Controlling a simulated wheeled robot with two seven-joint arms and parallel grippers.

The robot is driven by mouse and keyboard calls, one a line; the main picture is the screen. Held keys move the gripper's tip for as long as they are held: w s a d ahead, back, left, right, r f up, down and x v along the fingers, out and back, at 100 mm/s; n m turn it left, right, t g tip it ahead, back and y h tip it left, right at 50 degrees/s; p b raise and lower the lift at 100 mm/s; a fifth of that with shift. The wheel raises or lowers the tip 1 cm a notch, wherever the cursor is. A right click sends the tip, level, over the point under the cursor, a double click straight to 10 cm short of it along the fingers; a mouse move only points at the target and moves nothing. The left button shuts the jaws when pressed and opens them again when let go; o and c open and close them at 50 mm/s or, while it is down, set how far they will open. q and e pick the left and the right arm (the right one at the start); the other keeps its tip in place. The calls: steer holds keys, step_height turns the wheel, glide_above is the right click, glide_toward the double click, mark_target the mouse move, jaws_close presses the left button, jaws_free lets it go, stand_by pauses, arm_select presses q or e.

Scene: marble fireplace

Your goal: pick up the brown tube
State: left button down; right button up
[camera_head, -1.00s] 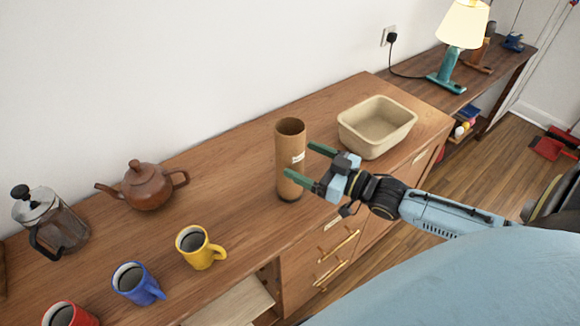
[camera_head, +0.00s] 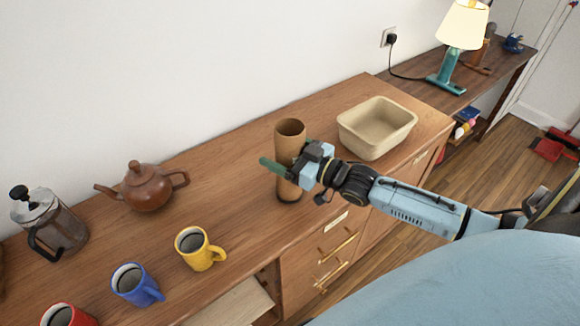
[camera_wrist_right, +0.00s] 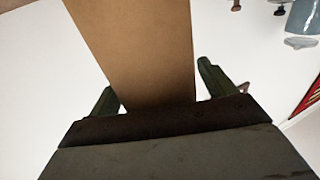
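The brown tube (camera_head: 289,133) stands upright on the wooden sideboard, its open end up. My right gripper (camera_head: 284,165) is around its middle, with one green finger showing in front of the tube and the other mostly hidden behind it. In the right wrist view the tube (camera_wrist_right: 145,45) fills the space between the two green fingers (camera_wrist_right: 158,92). The fingers are open, with a small gap showing beside the tube at the right finger. My left gripper is not in view.
A beige basin (camera_head: 377,127) stands just right of the tube. Yellow (camera_head: 201,249), blue (camera_head: 137,285) and red (camera_head: 67,316) mugs line the front left. A brown teapot (camera_head: 147,187) and a French press (camera_head: 50,222) stand behind them. The white wall (camera_head: 190,70) is behind.

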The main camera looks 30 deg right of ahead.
steer(key=c, duration=1)
steer(key=shift+r, duration=0.1)
